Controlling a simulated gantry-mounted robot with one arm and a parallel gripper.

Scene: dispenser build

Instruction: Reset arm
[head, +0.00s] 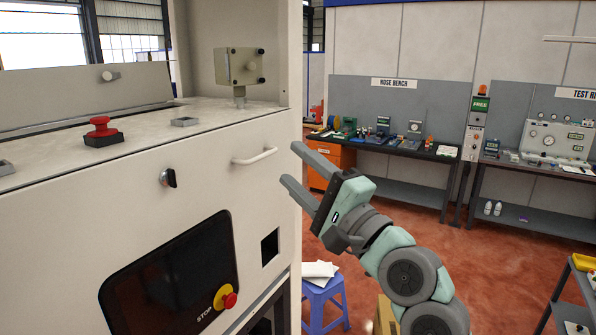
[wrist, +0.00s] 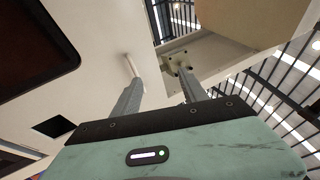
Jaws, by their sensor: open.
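My gripper (head: 296,166) is open and empty in the head view. Its two grey fingers point up and left toward the white machine cabinet (head: 70,215), and they appear beside its right edge. In the wrist view my gripper (wrist: 155,75) shows both fingers spread apart with nothing between them. The cabinet's white handle (head: 254,156) is left of the fingers in the head view. In the wrist view the handle (wrist: 129,66) shows just beyond the left finger; I cannot tell whether they touch.
The cabinet carries a red button (head: 102,128), a grey-green box (head: 240,67), a black knob (head: 168,178), a dark screen (head: 165,275) and a red-yellow stop button (head: 225,297). A blue stool (head: 325,300) with papers stands below my arm. The hose bench (head: 400,150) is far behind; open floor lies between.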

